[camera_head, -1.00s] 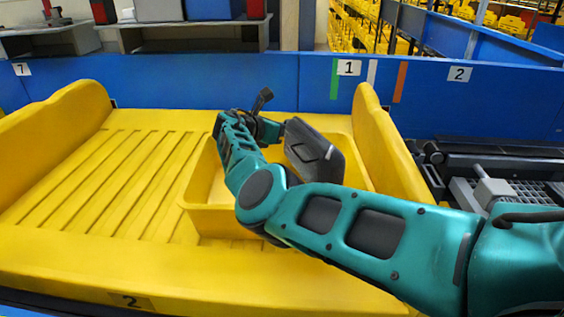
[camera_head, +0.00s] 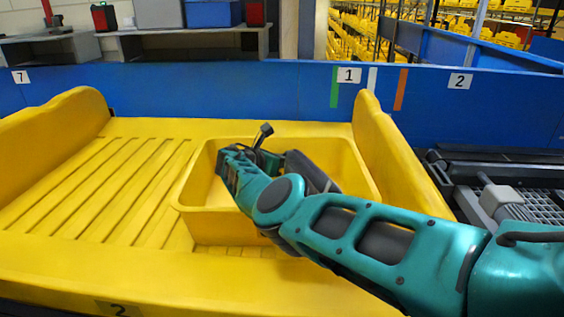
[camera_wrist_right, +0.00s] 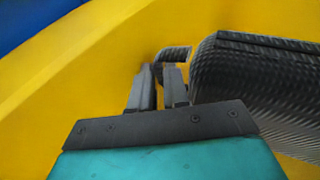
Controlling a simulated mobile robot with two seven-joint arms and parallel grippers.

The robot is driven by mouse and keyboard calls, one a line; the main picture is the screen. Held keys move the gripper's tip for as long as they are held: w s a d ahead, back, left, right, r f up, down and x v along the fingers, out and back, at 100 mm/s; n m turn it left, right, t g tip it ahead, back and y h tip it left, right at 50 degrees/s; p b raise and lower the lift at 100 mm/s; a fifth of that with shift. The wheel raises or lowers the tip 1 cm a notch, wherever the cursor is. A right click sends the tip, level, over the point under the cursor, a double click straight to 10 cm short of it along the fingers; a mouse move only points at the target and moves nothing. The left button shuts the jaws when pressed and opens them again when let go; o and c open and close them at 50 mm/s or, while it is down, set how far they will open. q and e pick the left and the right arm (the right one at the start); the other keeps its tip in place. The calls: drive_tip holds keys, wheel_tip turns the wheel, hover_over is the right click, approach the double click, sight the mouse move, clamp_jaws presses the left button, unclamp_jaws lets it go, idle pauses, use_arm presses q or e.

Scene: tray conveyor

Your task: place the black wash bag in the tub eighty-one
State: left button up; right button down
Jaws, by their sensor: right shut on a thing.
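The black wash bag (camera_head: 312,172) is partly hidden behind my right arm in the head view and sits low within the walls of the yellow tub (camera_head: 187,212). In the right wrist view the bag (camera_wrist_right: 265,85) shows a dark woven surface, with a small loop at its left end. My right gripper (camera_wrist_right: 162,75) is shut on that loop. In the head view the right gripper (camera_head: 262,158) is inside the tub's outline, mostly hidden by its own wrist. I cannot tell whether the bag touches the tub floor. No number is readable on the tub. My left gripper is not in view.
The tub stands on a yellow ribbed tray (camera_head: 100,190), against its raised right side (camera_head: 390,150). A blue wall (camera_head: 220,95) with number labels runs behind. The ribbed area left of the tub is clear. A dark conveyor (camera_head: 500,165) lies at the right.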

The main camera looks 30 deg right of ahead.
drive_tip(key=c, duration=1.1)
unclamp_jaws()
drive_tip(key=shift+f, duration=0.1)
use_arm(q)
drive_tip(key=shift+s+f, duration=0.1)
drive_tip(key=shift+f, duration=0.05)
use_arm(e)
drive_tip(key=shift+r+p, duration=0.35)
drive_tip(key=shift+p, duration=0.05)
drive_tip(key=p+v, duration=0.2)
drive_tip(key=shift+a+r, duration=0.2)
drive_tip(key=shift+a, duration=0.05)
drive_tip(key=p+v, duration=0.1)
drive_tip(key=v, duration=0.2)
drive_tip(key=shift+s+a, duration=0.2)
drive_tip(key=shift+a, duration=0.2)
drive_tip(key=shift+s+a+r+p, duration=0.1)
drive_tip(key=shift+s+a+p, duration=0.05)
drive_tip(key=shift+a+p, duration=0.3)
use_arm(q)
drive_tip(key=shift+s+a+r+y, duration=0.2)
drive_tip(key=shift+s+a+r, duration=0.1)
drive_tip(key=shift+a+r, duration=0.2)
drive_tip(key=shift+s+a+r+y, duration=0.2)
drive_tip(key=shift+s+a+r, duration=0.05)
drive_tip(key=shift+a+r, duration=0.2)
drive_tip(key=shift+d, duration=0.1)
